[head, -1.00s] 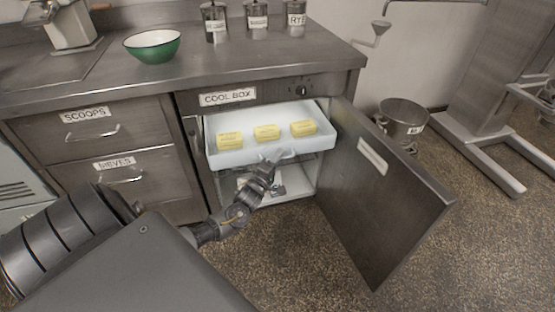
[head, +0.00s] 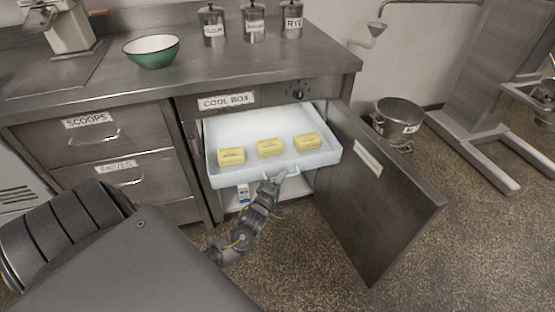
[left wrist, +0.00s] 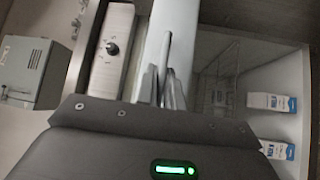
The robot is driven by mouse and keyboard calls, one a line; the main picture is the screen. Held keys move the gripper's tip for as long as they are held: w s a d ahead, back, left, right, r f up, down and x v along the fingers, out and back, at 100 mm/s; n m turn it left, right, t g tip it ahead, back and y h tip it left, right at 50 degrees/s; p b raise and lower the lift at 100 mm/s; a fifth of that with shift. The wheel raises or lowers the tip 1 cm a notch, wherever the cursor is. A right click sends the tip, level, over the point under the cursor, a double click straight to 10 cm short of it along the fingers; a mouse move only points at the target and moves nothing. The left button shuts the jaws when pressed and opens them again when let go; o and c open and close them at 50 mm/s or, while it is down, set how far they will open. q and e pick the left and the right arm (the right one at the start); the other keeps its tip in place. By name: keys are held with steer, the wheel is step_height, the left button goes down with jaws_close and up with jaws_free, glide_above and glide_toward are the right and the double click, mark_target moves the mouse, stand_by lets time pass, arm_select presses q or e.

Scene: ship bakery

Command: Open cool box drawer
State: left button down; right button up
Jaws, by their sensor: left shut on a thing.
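The cool box (head: 226,101) is under the counter with its door (head: 385,190) swung open to the right. Its white drawer (head: 222,181) is pulled well out of the cabinet and holds three yellow butter blocks, one of them the middle block (head: 270,147). My left gripper (head: 281,174) is at the front of the drawer, shut on its handle. In the left wrist view the gripper fingers (left wrist: 163,88) close around the thin handle bar (left wrist: 166,48) against the pale drawer front. My right gripper is in neither view.
Cartons (left wrist: 272,102) stand on the shelf below the drawer. Closed drawers labelled SCOOPS (head: 95,128) and SIEVES are to the left. A green bowl (head: 152,52) and canisters stand on the counter. A metal pot (head: 398,118) stands behind the door. The speckled floor in front is clear.

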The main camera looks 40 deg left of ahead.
arm_select(q)
steer(key=shift+s+d, duration=0.55)
steer(key=shift+d, duration=0.3)
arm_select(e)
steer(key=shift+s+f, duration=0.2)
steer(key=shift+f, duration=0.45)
arm_select(q)
steer(key=c, duration=1.5)
jaws_free()
steer(key=shift+c, duration=0.2)
steer(key=shift+a, duration=0.1)
steer(key=v, duration=1)
steer(key=shift+s, duration=0.35)
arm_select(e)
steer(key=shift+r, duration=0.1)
